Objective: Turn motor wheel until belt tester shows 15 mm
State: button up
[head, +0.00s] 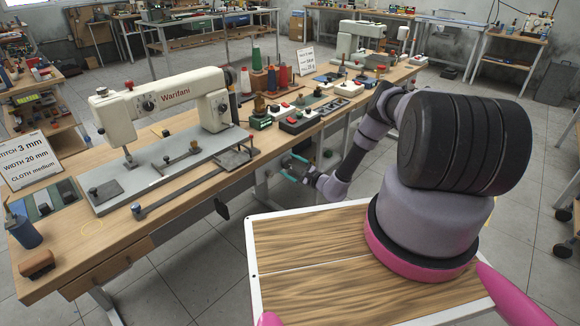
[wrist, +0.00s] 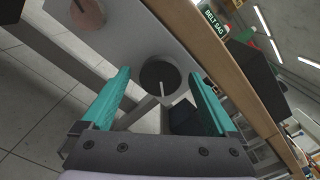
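My gripper (wrist: 160,76) is open in the wrist view, with its two teal fingers apart. A dark round wheel (wrist: 155,73), which looks like the motor wheel, shows between the fingertips on a grey plate under the bench. A thin pale bar crosses its lower part. I cannot tell whether the fingers touch the wheel. A green label reading "BELT SAG" (wrist: 214,18) is at the bench edge, probably on the belt tester; no reading is legible. In the head view my gripper (head: 289,168) is at the front edge of the bench, low down, and the wheel is hidden.
A copper-coloured disc (wrist: 88,11) is on the same plate. The wooden bench (head: 215,175) carries a cream sewing machine (head: 165,103), thread spools (head: 272,80) and small button boxes (head: 300,120). A card (head: 30,160) reads stitch 3 mm, width 20 mm.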

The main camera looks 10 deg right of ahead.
jog(key=v, duration=1)
jog(key=shift+s+d, duration=0.2)
jog(key=shift+s, duration=0.1)
jog(key=s+a+r+n+g+y, duration=0.15)
jog(key=r+n+g, duration=0.3)
jog(key=r, duration=0.85)
jog(key=s+a+r+n+g, duration=0.1)
jog(key=a+r+n+g, duration=0.3)
jog(key=r, duration=0.9)
jog(key=s+a+r+n+g+y, duration=0.1)
jog(key=r+n+g, duration=0.4)
jog(key=r, duration=0.8)
jog(key=s+d+r+n+t+h, duration=0.1)
jog(key=s+r+h, duration=0.4)
jog(key=s+r, duration=0.7)
jog(key=s+d+r+n+t+h, duration=0.2)
jog(key=s+d+r+t+h, duration=0.2)
jog(key=s+r, duration=0.8)
jog(key=s+t+h, duration=0.1)
jog(key=s+h, duration=0.1)
jog(key=s, duration=0.1)
jog(key=shift+d, duration=0.15)
